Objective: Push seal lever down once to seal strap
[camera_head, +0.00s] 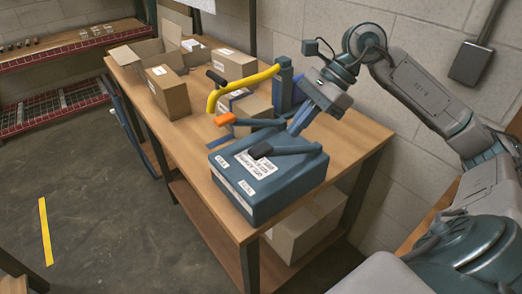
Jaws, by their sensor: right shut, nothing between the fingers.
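A blue strapping machine (283,188) with white labels sits at the near end of the wooden table; I cannot read which lever is the seal lever. It has a low blue lever with a black grip (260,150), a blue lever with an orange grip (224,119), and a raised yellow lever (240,84) with a black grip at its end. My right gripper (293,131) is shut and empty, pointing down above the back of the machine, near the blue lever arms. I cannot tell whether it touches one. My left gripper is out of view.
A cardboard box (258,107) stands behind the levers, partly hidden. More boxes (168,92) are at the table's far end, and a blue post (284,85) rises beside my right gripper. The wooden table (187,137) is bare left of the machine. A wall is behind.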

